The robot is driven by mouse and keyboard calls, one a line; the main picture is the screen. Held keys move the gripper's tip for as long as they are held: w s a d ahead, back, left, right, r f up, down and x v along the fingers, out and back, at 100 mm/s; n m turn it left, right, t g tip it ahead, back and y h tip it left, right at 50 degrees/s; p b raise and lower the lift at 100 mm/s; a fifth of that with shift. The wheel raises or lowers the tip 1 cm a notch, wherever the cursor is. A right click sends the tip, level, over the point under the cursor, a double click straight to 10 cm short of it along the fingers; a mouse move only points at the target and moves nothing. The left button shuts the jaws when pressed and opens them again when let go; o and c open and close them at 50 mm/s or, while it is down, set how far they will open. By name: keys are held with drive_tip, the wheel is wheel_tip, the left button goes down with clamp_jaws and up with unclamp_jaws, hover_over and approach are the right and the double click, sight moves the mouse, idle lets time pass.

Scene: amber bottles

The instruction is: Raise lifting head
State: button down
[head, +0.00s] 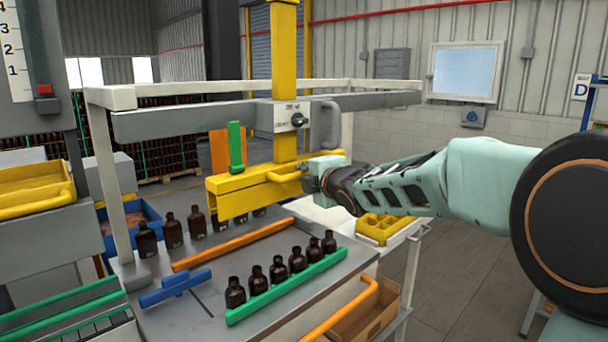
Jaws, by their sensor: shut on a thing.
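The yellow lifting head (236,197) is a long box-shaped bar at the foot of a yellow upright column (285,80). It hangs low over the far row of amber bottles (172,231) and hides the tops of some of them. I cannot tell whether it touches them. The fingertips are small and partly hidden. A nearer row of amber bottles (278,271) stands upright along a green rail (286,288).
A grey crossbeam (190,122) with a knob (298,120) spans above the head. An orange rail (233,244) and a blue stop (175,287) lie on the grey table (200,310). A yellow crate (380,228) stands right, below my arm. Floor at right is clear.

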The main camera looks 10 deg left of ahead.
drive_tip(key=shift+r, duration=0.45)
drive_tip(key=c, duration=2)
unclamp_jaws()
drive_tip(key=shift+o, duration=0.6)
drive_tip(key=shift+f, duration=0.1)
drive_tip(key=v, duration=0.7)
drive_tip(key=shift+s, duration=0.25)
drive_tip(key=shift+d, duration=0.15)
